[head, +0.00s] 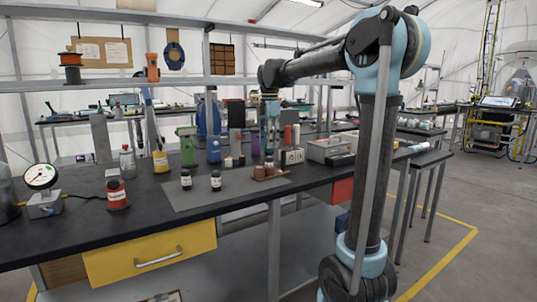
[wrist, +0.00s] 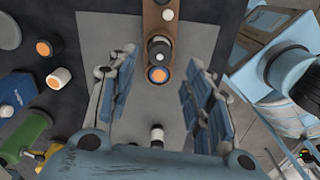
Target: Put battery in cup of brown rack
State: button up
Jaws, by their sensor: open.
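The brown rack (head: 262,178) lies on the right part of the grey mat, and it also runs down from the top edge of the wrist view (wrist: 152,22). A dark round piece with a pale centre (wrist: 159,49) is at its lower end. A round orange end with a dark rim (wrist: 157,74), which looks like the battery, is just below that, between the fingertips in the picture. I cannot tell whether it touches the rack. My gripper (wrist: 156,70) is open, its fingers on either side with gaps. In the head view it hangs over the rack, partly hidden.
Green (head: 188,151) and blue (head: 213,151) objects stand behind. A red jar (head: 117,195) and gauge (head: 42,190) are left. The mat's front is clear.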

aim_at(269, 157)
jog(key=shift+r, duration=2.1)
jog(key=s+d+f+m+t, duration=0.1)
jog(key=s+d+f+m, duration=1)
jog(key=s+d, duration=0.35)
jog(key=s+d+f+m, duration=0.3)
jog(key=s+f+m, duration=0.3)
jog(key=s+f, duration=0.2)
jog(key=s+d+f+m+t, duration=0.1)
jog(key=s+d+f+m, duration=0.2)
jog(key=s+f+m, duration=0.3)
jog(key=s+f, duration=0.3)
jog(key=f, duration=0.3)
jog(key=shift+d+f, duration=0.3)
jog(key=shift+d, duration=0.05)
